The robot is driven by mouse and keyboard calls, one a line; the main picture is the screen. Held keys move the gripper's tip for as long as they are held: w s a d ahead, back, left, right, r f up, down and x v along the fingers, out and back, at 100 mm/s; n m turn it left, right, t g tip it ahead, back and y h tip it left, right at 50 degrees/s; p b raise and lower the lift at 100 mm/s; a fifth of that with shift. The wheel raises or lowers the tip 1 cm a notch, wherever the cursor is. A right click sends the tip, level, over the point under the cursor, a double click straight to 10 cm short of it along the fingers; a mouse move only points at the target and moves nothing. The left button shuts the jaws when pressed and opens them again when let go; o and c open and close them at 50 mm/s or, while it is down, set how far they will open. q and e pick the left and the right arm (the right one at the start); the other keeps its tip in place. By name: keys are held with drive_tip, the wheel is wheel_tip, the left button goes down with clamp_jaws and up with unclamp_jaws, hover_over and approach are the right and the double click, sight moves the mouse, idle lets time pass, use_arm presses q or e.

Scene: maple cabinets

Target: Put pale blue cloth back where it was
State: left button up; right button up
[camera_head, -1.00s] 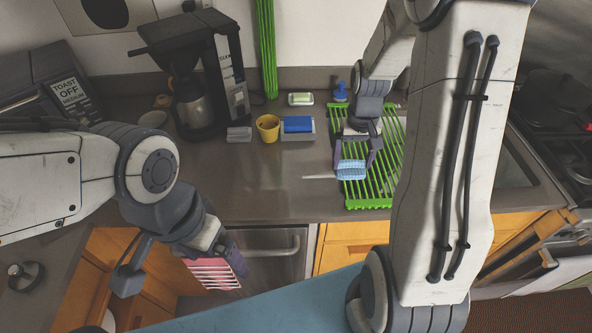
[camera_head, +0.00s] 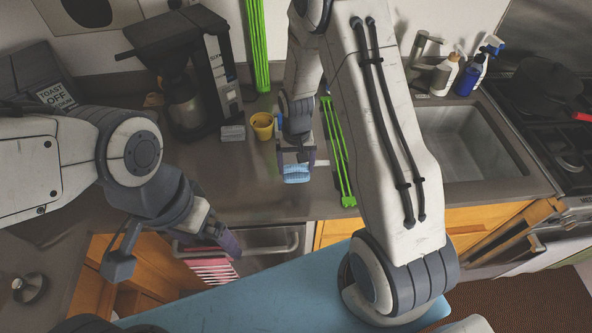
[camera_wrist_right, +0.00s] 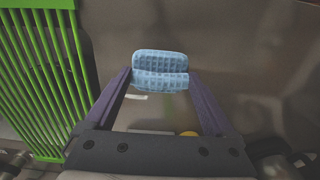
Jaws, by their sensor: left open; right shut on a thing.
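The pale blue cloth (camera_head: 296,174) is folded and hangs at the fingertips of my right gripper (camera_head: 296,163), above the counter to the left of the green rack. In the right wrist view the cloth (camera_wrist_right: 160,72) shows waffle texture and is gripped between both fingertips (camera_wrist_right: 160,80). I cannot tell its height above the counter. My left gripper (camera_head: 226,241) is open, low in front of the counter, by a pink striped towel (camera_head: 212,268) at the metal handle.
The green rack (camera_head: 338,160) is partly hidden behind my right arm. A yellow cup (camera_head: 262,126), a grey block (camera_head: 232,133) and the coffee maker (camera_head: 185,75) stand to the left. The sink (camera_head: 465,145) is right. Bare counter (camera_head: 255,185) lies left of the cloth.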

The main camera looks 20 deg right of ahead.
sight(296, 173)
wheel_tip(296, 173, down, 3)
drive_tip(key=shift+f+p, duration=0.1)
drive_tip(key=shift+p, duration=0.6)
drive_tip(key=shift+f, duration=0.25)
drive_tip(key=shift+f, duration=0.2)
drive_tip(key=o, duration=1)
drive_tip(key=shift+o, duration=0.2)
